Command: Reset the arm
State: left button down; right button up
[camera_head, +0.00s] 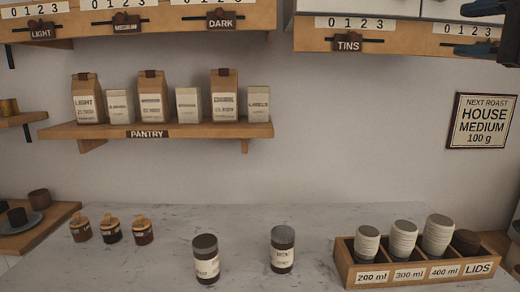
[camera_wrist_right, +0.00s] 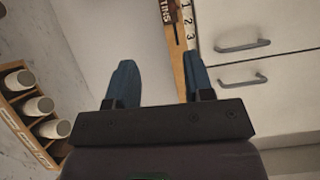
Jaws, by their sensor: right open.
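My right gripper (camera_head: 468,38) shows at the top right corner of the head view, raised high in front of the tins shelf. In the right wrist view its two blue fingers (camera_wrist_right: 158,85) stand wide apart with nothing between them. Only part of it shows in the head view. My left gripper is in neither view.
The counter (camera_head: 150,265) holds two lidded jars (camera_head: 206,260) (camera_head: 282,250), several small jars (camera_head: 110,230) and a wooden cup crate (camera_head: 420,280). A pantry shelf (camera_head: 200,131) with bags and upper shelves (camera_head: 350,45) line the wall. White drawers (camera_wrist_right: 250,75) flank my right gripper.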

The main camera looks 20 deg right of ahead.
jog(key=w+a+f+m+y, duration=0.3)
jog(key=f+m+y, duration=0.1)
jog(key=f+y, duration=0.25)
jog(key=w+a+f+m+y, duration=0.2)
jog(key=f+m+y, duration=0.25)
jog(key=f, duration=0.25)
jog(key=d+f+m+t+h, duration=0.1)
jog(key=d+f+m+h, duration=0.3)
jog(key=f+m+h, duration=1.05)
jog(key=d+f+m+t+h, duration=0.1)
jog(key=d+f+m+h, duration=0.55)
jog(key=m, duration=1.35)
jog(key=s+a+f+m+g, duration=0.4)
jog(key=f+g, duration=0.1)
jog(key=f, duration=0.5)
jog(key=s+a+f+m+g, duration=0.3)
jog(key=s+f+m+g, duration=0.15)
jog(key=f, duration=0.65)
jog(key=s+a+f+m+g+y, duration=0.4)
jog(key=s+a+f+g+y, duration=0.25)
jog(key=s+a+f, duration=0.5)
jog(key=w+a+f+n+t, duration=0.1)
jog(key=w+f+t, duration=0.6)
jog(key=shift+w+a+f+t, duration=0.2)
jog(key=shift+w+f+t, duration=0.1)
jog(key=shift+f, duration=0.1)
